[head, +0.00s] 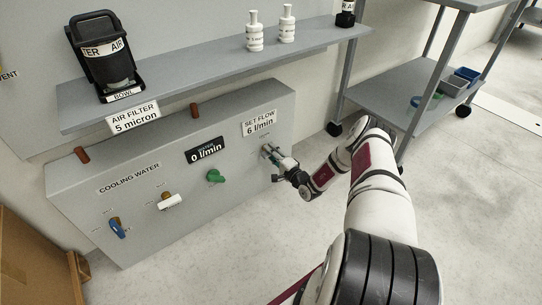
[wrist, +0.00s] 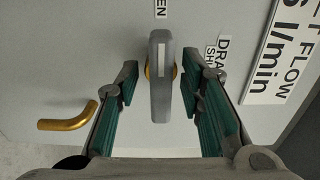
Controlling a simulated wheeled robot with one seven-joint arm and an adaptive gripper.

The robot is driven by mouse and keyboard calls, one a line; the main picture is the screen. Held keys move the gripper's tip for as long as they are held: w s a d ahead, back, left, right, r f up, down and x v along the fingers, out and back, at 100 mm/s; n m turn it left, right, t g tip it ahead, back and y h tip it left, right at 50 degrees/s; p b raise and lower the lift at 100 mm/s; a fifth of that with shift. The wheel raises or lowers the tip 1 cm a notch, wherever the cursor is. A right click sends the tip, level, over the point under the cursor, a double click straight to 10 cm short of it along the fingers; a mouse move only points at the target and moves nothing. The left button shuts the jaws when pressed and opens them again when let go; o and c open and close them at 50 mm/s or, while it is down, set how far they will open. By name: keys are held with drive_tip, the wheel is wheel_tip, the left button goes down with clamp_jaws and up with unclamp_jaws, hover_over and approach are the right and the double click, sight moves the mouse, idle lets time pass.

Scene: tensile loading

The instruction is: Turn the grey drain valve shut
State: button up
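The grey drain valve (wrist: 160,75) shows in the wrist view as a flat lever on a brass stem. The lever lines up with the label ending in "EN" at its top; a partly hidden label beginning "DRA" and "SH" is at its right. My gripper (wrist: 161,92) is open, its green-padded fingers on either side of the lever, with a visible gap on each side. In the head view my gripper (head: 272,156) is at the right end of the panel front and mostly hides the valve.
A brass spout (wrist: 68,121) sticks out left of the fingers in the wrist view. On the grey panel (head: 100,215) are a blue valve (head: 118,229), a white valve (head: 170,201) and a green knob (head: 215,176). A shelf (head: 200,71) overhangs it. Open floor lies in front.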

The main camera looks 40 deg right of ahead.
drive_tip(key=shift+w, duration=0.1)
clamp_jaws()
drive_tip(key=shift+m, duration=0.4)
drive_tip(key=m+p, duration=0.1)
drive_tip(key=m, duration=0.2)
drive_tip(key=shift+m, duration=0.4)
drive_tip(key=m, duration=0.4)
drive_tip(key=shift+m+p, duration=0.3)
drive_tip(key=shift+p, duration=0.1)
drive_tip(key=m, duration=0.8)
drive_tip(key=shift+m, duration=0.4)
